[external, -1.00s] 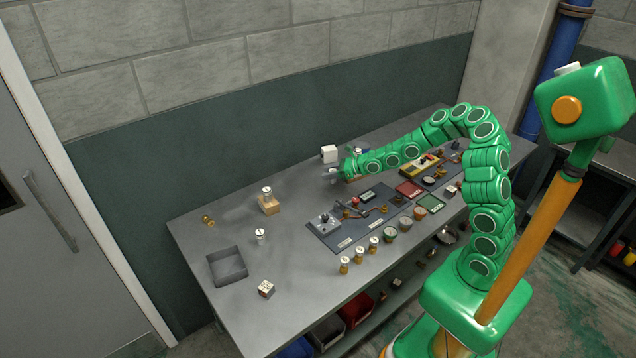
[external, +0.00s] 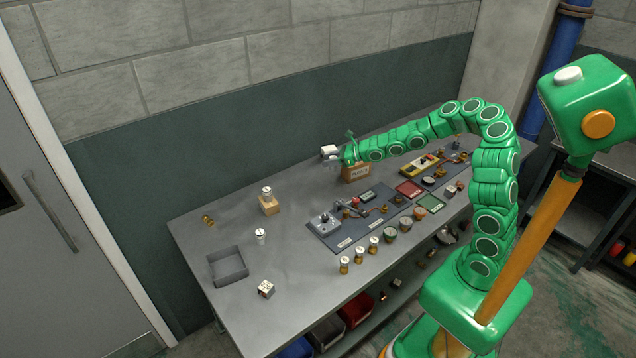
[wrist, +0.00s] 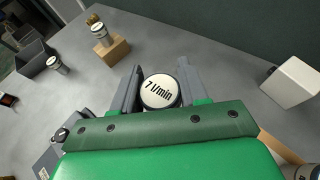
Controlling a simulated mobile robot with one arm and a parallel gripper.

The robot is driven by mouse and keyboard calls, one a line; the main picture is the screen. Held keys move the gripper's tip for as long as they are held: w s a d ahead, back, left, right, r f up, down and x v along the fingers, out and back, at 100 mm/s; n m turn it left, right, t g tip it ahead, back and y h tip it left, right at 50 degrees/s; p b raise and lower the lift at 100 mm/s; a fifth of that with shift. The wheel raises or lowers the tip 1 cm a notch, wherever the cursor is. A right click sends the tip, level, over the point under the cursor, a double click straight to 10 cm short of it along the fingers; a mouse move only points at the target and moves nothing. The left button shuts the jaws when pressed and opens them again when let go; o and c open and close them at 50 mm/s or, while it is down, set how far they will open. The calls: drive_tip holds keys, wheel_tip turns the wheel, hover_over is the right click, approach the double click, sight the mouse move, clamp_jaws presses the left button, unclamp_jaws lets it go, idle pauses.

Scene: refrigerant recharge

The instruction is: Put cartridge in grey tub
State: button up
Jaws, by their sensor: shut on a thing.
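My gripper (wrist: 158,82) is shut on a cartridge (wrist: 161,92) with a round white top marked "7 l/min". In the external view my gripper (external: 334,161) is over the back of the bench, in front of the white box, and the held cartridge is too small to make out. The grey tub (external: 214,271) is an open square tray at the bench's left end, well apart from my gripper. It also shows at the upper left of the wrist view (wrist: 27,68).
A white-topped cylinder (external: 267,190) stands on a wooden block (external: 269,207); another (external: 260,235) stands near the tub. A white box (wrist: 292,82) is right of my gripper. A brown box (external: 356,173) is below my arm.

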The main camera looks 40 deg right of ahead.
wheel_tip(320, 180, up, 3)
drive_tip(key=shift+f, duration=0.15)
drive_tip(key=w+a+f+n+g, duration=0.1)
drive_tip(key=w+a, duration=0.3)
drive_tip(key=a, duration=0.6)
drive_tip(key=n+g+y, duration=0.4)
drive_tip(key=n+g, duration=0.3)
drive_tip(key=g, duration=0.1)
hover_over(232, 267)
wheel_tip(232, 267, down, 5)
drive_tip(key=shift+f, duration=4.3)
drive_tip(key=shift+f, duration=0.1)
